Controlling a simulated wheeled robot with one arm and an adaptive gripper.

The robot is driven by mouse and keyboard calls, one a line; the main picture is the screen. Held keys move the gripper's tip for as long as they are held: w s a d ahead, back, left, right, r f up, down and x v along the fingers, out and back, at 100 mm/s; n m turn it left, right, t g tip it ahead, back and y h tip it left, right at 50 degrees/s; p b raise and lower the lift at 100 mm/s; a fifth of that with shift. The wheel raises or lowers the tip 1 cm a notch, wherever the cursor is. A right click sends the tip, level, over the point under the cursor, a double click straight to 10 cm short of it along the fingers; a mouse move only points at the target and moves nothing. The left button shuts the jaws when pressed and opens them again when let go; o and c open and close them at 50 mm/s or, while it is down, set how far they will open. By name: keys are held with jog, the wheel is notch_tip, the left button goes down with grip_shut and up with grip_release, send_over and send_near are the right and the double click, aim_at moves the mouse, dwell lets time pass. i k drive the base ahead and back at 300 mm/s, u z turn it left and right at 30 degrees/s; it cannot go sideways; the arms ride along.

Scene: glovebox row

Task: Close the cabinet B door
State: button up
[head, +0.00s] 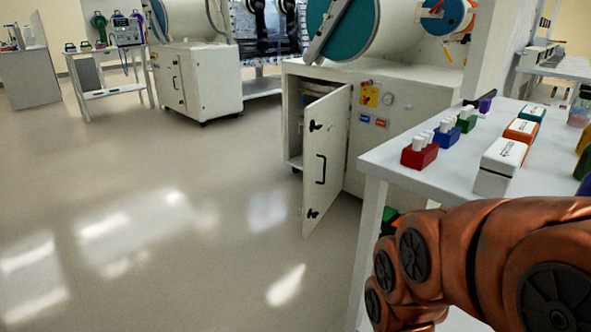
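A white cabinet (415,152) stands under a glovebox in the middle of the head view. Its white door (334,196) stands open and swung out toward me, with a black handle and two black latches on its face. Part of the cabinet's inside shows to the left of the door. I cannot read any letter that marks it as cabinet B. My orange arm shows at the lower right, in front of the white table. My gripper is not in view.
A white table (402,177) at the right holds a red rack (419,157), a blue rack (447,137) and several boxes. Another closed white cabinet (212,84) stands at the back left, near a cart (113,91). The floor (190,225) in front and to the left is clear.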

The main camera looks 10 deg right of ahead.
aim_at(324, 149)
jog(key=u, duration=0.05)
jog(key=k, duration=0.3)
jog(key=u, duration=1.1)
jog(key=i, duration=0.7)
jog(key=z, duration=0.55)
jog(key=i, duration=0.55)
jog(key=z, duration=0.45)
